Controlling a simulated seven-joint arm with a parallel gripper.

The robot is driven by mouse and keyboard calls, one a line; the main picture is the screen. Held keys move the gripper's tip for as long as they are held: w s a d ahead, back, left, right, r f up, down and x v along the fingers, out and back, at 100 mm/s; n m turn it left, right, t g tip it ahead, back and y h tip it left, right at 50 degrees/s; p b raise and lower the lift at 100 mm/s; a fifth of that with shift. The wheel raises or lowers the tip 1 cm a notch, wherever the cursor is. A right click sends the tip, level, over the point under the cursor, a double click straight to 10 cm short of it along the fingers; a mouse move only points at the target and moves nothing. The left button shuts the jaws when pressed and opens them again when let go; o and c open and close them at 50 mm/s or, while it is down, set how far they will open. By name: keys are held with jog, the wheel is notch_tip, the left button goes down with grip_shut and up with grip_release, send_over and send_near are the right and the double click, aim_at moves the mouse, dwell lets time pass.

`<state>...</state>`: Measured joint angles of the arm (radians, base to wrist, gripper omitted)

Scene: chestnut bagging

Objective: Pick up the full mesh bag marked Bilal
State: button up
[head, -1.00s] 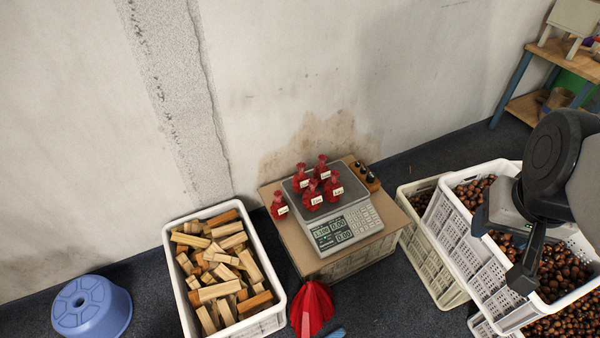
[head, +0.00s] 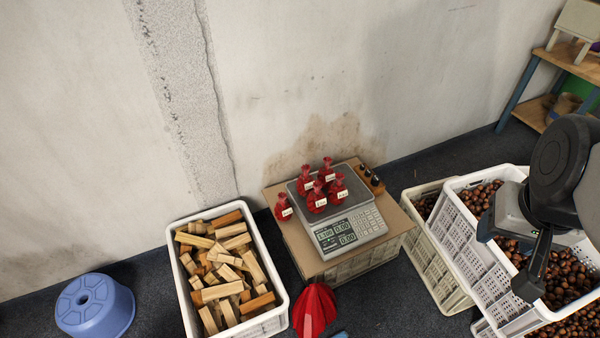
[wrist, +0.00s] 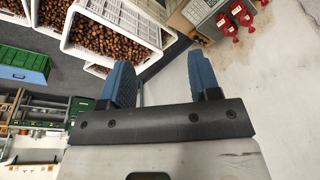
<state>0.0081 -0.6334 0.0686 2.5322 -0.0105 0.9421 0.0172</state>
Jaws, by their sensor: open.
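Several small red mesh bags with white tags stand together on and beside the scale (head: 348,232). One bag (head: 284,207) stands at the left, off the pan on the cardboard; another bag (head: 317,198) stands at the front of the pan. The writing on the tags is too small to read, so I cannot tell which is marked Bilal. Some red bags (wrist: 242,14) also show at the top right of the wrist view. My gripper (wrist: 165,80) is open and empty, its blue fingers apart. In the head view my gripper is over the chestnut crates at the right, well away from the bags.
White crates of chestnuts (head: 463,235) stand at the right, below my arm. A white crate of wood blocks (head: 283,312) stands left of the scale's cardboard-topped stand (head: 302,260). A red folded thing (head: 314,312) lies in front. A blue stool (head: 93,306) is far left.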

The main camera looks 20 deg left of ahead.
aim_at(283, 201)
dwell(0.4)
